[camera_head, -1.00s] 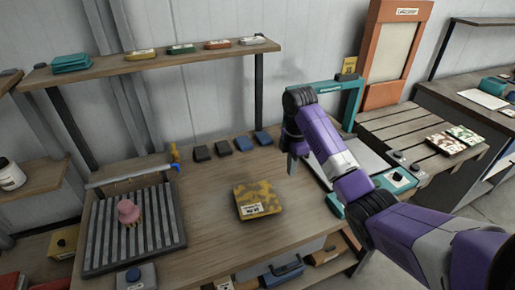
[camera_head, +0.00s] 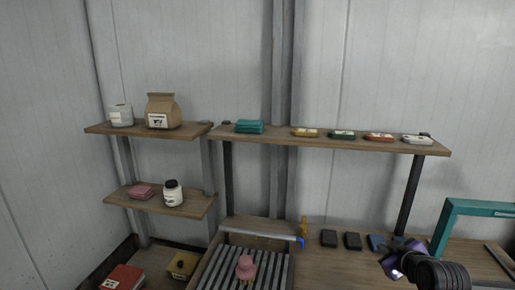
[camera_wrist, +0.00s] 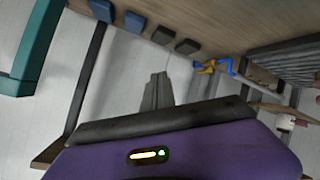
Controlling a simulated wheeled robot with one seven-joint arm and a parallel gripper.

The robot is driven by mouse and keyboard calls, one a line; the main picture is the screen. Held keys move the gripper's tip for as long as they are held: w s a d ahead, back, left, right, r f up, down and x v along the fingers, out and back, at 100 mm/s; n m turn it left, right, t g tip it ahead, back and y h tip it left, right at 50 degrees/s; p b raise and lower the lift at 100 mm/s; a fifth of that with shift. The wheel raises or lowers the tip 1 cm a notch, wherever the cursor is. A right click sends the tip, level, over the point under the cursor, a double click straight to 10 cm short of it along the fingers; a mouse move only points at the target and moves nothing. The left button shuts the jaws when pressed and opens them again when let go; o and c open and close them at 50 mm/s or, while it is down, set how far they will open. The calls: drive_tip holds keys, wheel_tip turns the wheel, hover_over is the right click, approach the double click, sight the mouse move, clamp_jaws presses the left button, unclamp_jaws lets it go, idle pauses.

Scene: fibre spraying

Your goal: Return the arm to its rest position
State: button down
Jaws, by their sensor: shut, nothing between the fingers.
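My gripper (camera_wrist: 158,90) shows in the wrist view with its two fingers together and nothing between them. It is clear of the dark blocks on the bench, and the grey wall shows behind it. In the head view only a small purple and black part of my arm (camera_head: 430,270) shows, at the lower right, in front of the bench and left of the teal frame (camera_head: 446,230). The rest of the arm is cut off by the picture's lower edge. I cannot make out the fingertips in the head view.
The teal frame also shows in the wrist view (camera_wrist: 36,45). Dark blocks (camera_head: 329,238) lie on the bench near the arm. A pink object (camera_head: 245,266) stands on a slatted grey tray (camera_head: 212,272). Wall shelves (camera_head: 270,140) hold several small items.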

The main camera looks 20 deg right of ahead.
drive_tip(key=s+a+m+t+h, duration=0.1)
drive_tip(key=s+a+m+t, duration=0.2)
drive_tip(key=s+a, duration=0.5)
drive_tip(key=s+a+m+t+h, duration=0.1)
drive_tip(key=s+a+m+t, duration=0.2)
drive_tip(key=a, duration=0.9)
drive_tip(key=s+a+n+y, duration=0.1)
drive_tip(key=s+a, duration=0.4)
drive_tip(key=s, duration=0.5)
drive_tip(key=s+a+n+g+y+b, duration=0.1)
drive_tip(key=s+a+y, duration=0.2)
drive_tip(key=s, duration=0.7)
drive_tip(key=s+a+f+n+g+y, duration=0.1)
drive_tip(key=s+a+n+y, duration=0.1)
drive_tip(key=s+a, duration=0.4)
drive_tip(key=s, duration=0.4)
drive_tip(key=shift+a+b, duration=0.35)
